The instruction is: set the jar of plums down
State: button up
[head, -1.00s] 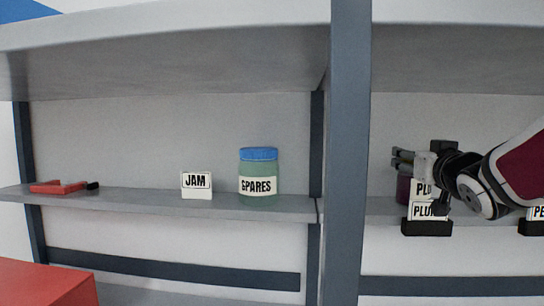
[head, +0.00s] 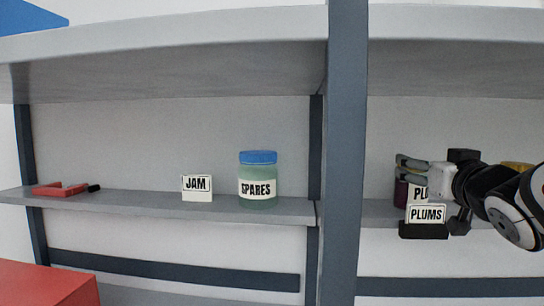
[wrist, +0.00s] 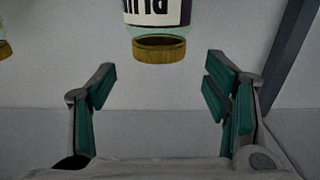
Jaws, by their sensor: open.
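The jar of plums (wrist: 157,22) shows in the wrist view at the top centre, with a dark purple label band, a white label and a gold lid; its far end is cut off by the frame. It appears upside down there. In the head view, the jar (head: 401,192) is a dark purple shape on the right shelf, partly hidden by the PLUMS card (head: 426,214) and my gripper. My gripper (wrist: 160,82) is open and empty, with clear space between its fingers and the jar's lid. In the head view, my gripper (head: 411,168) is level with the jar's top.
A grey-blue upright post (head: 345,150) stands left of my gripper. Beyond it, the left shelf (head: 120,197) holds a blue-lidded SPARES jar (head: 258,170), a JAM card (head: 197,188) and a red object (head: 60,188). Another gold lid (wrist: 4,49) shows at the wrist view's left edge.

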jog(key=s+a+f+g+y, duration=0.1)
jog(key=s+a+f+g, duration=0.45)
jog(key=s+f, duration=0.4)
jog(key=s+a+f+g+y, duration=0.1)
jog(key=s+a+f+g, duration=0.45)
jog(key=s+f, duration=0.45)
jog(key=s+a+f+n+g+y, duration=0.15)
jog(key=s+a+g, duration=0.25)
jog(key=s, duration=0.6)
jog(key=shift+n+t, duration=0.45)
jog(key=shift+t, duration=0.35)
jog(key=r+p, duration=0.5)
jog(key=shift+w+r+p, duration=0.3)
jog(key=shift+w+p, duration=0.05)
